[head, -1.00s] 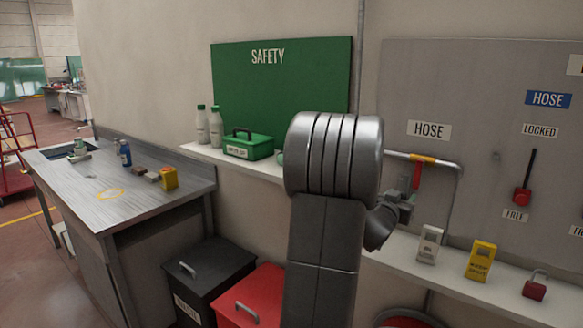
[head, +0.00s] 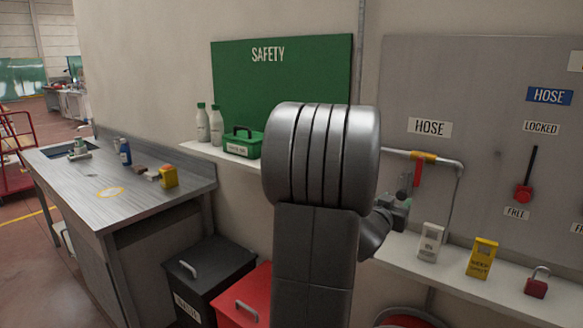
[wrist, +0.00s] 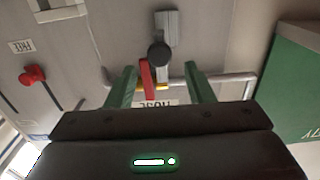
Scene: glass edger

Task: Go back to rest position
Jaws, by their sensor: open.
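My gripper (wrist: 161,84) shows in the wrist view as two green fingers, spread apart with nothing held between them. The red valve handle (wrist: 147,80) appears between the fingertips, beyond them; I cannot tell the exact gap. In the head view, my arm's large grey links fill the middle, and the gripper is mostly hidden behind them, in front of the grey panel. The red handle (head: 418,173) hangs on the grey hose pipe (head: 450,164), just above the visible wrist end.
A white shelf (head: 510,287) below the panel holds a grey device (head: 431,242), a yellow box (head: 482,258) and a red padlock (head: 537,282). A black bin (head: 205,275) and red bin (head: 243,295) stand lower left. A steel bench (head: 80,190) is at left.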

